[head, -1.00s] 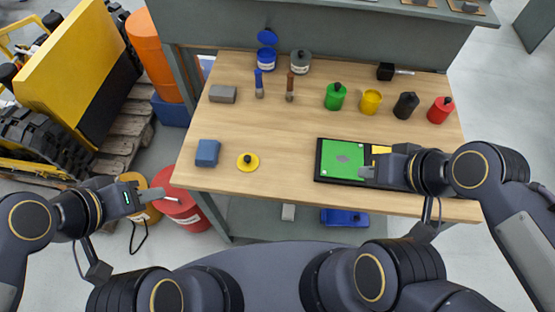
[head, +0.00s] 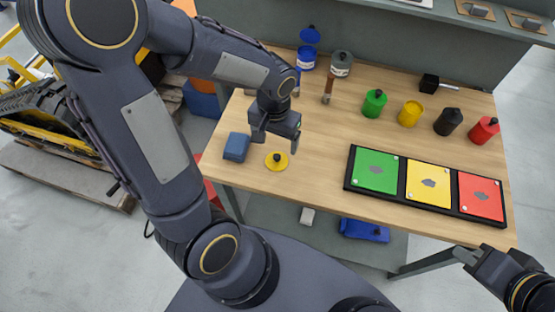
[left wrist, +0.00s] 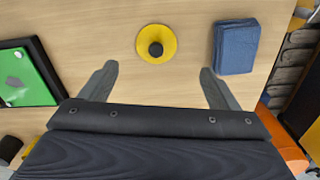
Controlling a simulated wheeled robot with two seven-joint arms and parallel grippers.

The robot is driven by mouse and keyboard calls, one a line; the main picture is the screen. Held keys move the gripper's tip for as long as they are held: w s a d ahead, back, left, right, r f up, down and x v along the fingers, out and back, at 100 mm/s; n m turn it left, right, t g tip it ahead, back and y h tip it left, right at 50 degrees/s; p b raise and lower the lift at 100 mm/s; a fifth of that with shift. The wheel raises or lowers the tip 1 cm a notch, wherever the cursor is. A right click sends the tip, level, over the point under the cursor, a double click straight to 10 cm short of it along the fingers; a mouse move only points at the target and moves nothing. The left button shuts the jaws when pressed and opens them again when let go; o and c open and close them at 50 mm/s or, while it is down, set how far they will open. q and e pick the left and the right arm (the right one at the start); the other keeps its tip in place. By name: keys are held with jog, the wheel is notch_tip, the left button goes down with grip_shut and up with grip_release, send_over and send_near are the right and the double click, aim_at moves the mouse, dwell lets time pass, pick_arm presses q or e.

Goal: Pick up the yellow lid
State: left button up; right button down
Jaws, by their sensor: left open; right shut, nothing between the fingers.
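The yellow lid (head: 271,164) is a flat disc with a black knob, lying on the table near its front left. In the left wrist view the lid (left wrist: 145,43) lies just beyond the fingertips, between their lines. My left gripper (head: 276,142) is open and empty, above the table just behind the lid; its two fingers (left wrist: 158,75) show apart in the left wrist view. A yellow canister (head: 410,114) without a visible lid stands at the back right. My right gripper (head: 468,256) is shut and empty, off the table's front right edge.
A blue block (head: 236,147) lies close left of the lid. A black tray (head: 347,184) with green, yellow and red panels lies at the right front. Green (head: 374,103), black (head: 448,121) and red (head: 483,130) canisters stand behind it. The table's middle is clear.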

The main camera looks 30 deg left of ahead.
aim_at(277, 156)
pick_arm(q)
jog(key=f, duration=0.7)
jog(key=shift+d+f, duration=0.25)
jog(key=shift+f, duration=0.1)
jog(key=c, duration=1.1)
jog(key=shift+o, duration=0.2)
jog(key=shift+r, duration=0.1)
